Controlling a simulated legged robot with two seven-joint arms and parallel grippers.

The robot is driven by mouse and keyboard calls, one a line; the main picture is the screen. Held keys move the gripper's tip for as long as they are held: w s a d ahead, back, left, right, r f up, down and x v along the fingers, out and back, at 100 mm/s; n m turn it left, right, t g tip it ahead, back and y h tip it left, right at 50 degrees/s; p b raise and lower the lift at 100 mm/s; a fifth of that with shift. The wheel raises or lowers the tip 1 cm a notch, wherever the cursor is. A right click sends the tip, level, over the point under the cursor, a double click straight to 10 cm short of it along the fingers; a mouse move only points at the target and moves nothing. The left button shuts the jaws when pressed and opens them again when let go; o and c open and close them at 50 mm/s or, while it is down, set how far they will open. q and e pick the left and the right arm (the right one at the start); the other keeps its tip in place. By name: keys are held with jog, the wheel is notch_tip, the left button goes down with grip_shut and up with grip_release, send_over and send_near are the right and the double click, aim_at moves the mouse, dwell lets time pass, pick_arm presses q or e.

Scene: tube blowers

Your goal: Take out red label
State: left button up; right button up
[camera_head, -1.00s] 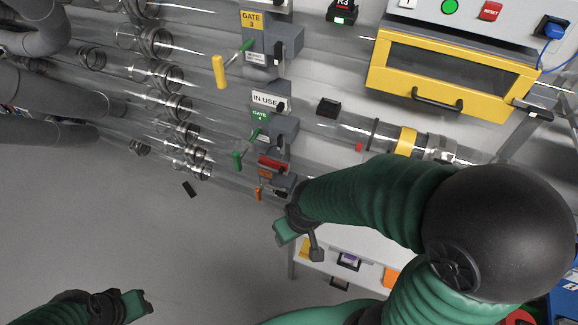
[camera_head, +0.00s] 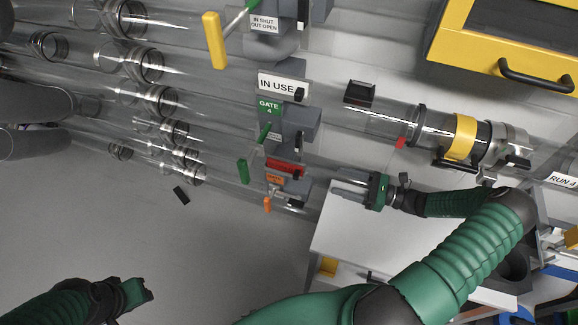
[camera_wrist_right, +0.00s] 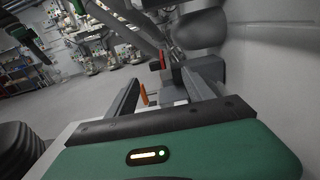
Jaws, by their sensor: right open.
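A red label (camera_head: 285,168) sits on the small grey gate unit (camera_head: 297,190) below GATE 4, above an orange plate. What looks like its red edge shows between the fingers in the right wrist view (camera_wrist_right: 163,61). My right gripper (camera_head: 342,186) is to the right of this unit, pointing left at it. In the right wrist view its fingers (camera_wrist_right: 163,80) are spread with nothing held, and an orange handle (camera_wrist_right: 144,94) shows between them. My left gripper (camera_head: 145,292) is at the lower left, away from the tubes; its jaws are unclear.
GATE 4 (camera_head: 297,128) has an IN USE sign (camera_head: 277,85) and a green handle (camera_head: 243,171). A white table (camera_head: 345,240) stands below right.

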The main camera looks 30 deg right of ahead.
send_near(295, 171)
jog(key=d+x, duration=0.1)
jog(key=x, duration=0.5)
jog(key=b+x, duration=0.1)
jog(key=x, duration=0.3)
jog(key=shift+s+a+b, duration=0.3)
jog(key=shift+s, duration=0.05)
jog(key=shift+w+a, duration=0.25)
jog(key=shift+w, duration=0.1)
jog(key=shift+d, duration=0.1)
jog(key=c, duration=0.4)
jog(key=shift+r, duration=0.1)
grip_shut()
